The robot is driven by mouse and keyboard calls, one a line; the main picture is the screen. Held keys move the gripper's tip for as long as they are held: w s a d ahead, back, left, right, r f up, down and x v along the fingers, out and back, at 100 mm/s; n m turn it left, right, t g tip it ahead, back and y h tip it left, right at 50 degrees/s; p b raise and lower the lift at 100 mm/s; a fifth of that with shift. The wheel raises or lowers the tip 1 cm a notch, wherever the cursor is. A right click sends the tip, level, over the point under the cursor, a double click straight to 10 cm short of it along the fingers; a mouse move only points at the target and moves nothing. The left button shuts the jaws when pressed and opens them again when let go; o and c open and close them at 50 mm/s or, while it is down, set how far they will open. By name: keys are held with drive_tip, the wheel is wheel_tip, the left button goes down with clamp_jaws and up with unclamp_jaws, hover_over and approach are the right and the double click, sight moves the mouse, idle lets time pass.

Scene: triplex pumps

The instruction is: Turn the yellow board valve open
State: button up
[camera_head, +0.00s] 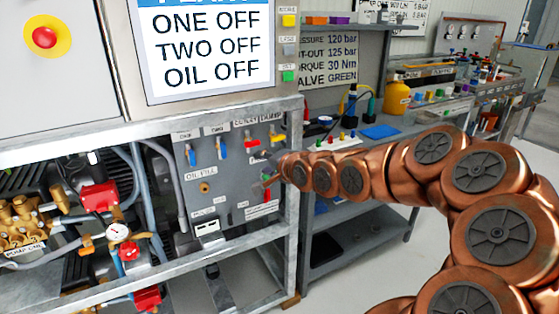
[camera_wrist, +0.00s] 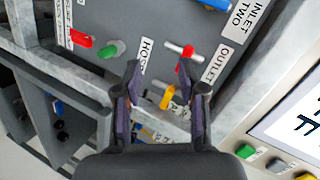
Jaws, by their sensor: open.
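The yellow valve handle (camera_head: 277,139) is at the upper right of the grey valve board (camera_head: 232,176) in the head view. In the wrist view the yellow handle (camera_wrist: 168,96) shows between the two fingers of my gripper (camera_wrist: 160,82). The fingers stand open, one on each side of it in the picture. I cannot tell whether either finger touches it. In the head view my gripper (camera_head: 266,180) is in front of the board's right side, small and partly hidden by my wrist.
A red valve handle (camera_wrist: 184,66) sits close beside the yellow one. Two blue handles (camera_head: 221,148) are further left on the board. A green knob (camera_wrist: 113,48) and another red handle (camera_wrist: 80,39) are also near. A metal frame post (camera_head: 292,200) edges the board.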

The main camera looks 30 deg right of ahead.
sight(279, 140)
drive_tip(key=w+d+m+t+h+b, duration=0.15)
drive_tip(key=d+m+t+b, duration=0.3)
drive_tip(key=d, duration=0.45)
drive_tip(key=shift+w+d+r+p, duration=0.1)
drive_tip(key=shift+w+d+r, duration=0.05)
drive_tip(key=shift+w, duration=1.05)
drive_tip(key=shift+w+d+r+p, duration=0.1)
drive_tip(key=shift+w+d, duration=0.1)
drive_tip(key=shift+w, duration=1)
drive_tip(key=shift+w+d+r+p, duration=0.1)
drive_tip(key=shift+w+d+r, duration=0.05)
drive_tip(key=shift+w, duration=1.05)
drive_tip(key=shift+c, duration=0.2)
clamp_jaws()
